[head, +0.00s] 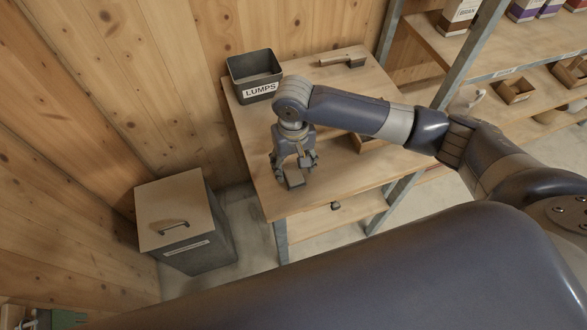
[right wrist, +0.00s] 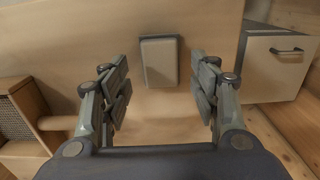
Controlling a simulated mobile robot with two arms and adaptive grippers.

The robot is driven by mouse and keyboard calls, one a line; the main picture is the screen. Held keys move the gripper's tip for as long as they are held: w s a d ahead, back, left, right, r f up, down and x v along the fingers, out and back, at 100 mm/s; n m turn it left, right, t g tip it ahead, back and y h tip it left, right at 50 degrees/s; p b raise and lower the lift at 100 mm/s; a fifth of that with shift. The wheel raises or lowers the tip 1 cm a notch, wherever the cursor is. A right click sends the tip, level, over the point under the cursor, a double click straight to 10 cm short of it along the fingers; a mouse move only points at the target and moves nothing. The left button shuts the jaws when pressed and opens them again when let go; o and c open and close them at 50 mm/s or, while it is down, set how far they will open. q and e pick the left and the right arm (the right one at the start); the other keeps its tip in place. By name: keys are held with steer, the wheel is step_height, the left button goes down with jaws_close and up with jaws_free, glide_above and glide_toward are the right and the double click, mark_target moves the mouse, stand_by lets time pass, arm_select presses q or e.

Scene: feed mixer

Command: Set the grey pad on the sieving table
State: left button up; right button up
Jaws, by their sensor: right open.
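The grey pad (head: 295,179) is a small flat block on the wooden sieving table (head: 262,140), close to the front left edge. In the right wrist view the pad (right wrist: 159,62) lies on the bare tabletop, between and beyond the two finger tips. My right gripper (head: 294,172) points down over the pad with its fingers open on either side. In the right wrist view a gap shows between the pad and each finger, so nothing is held. The exact height of the fingers above the tabletop is unclear. My left gripper is not in view.
A dark bin labelled LUMPS (head: 254,76) stands at the table's back left, and a brush (head: 345,58) lies at the back. A wooden frame (head: 367,143) is partly hidden behind my right arm. A lidded bin (head: 178,208) stands left of the table. Shelves stand at right.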

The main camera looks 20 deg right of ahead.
mark_target(293, 174)
step_height(293, 174, up, 9)
steer(key=shift+r+b, duration=0.15)
steer(key=shift+b, duration=0.25)
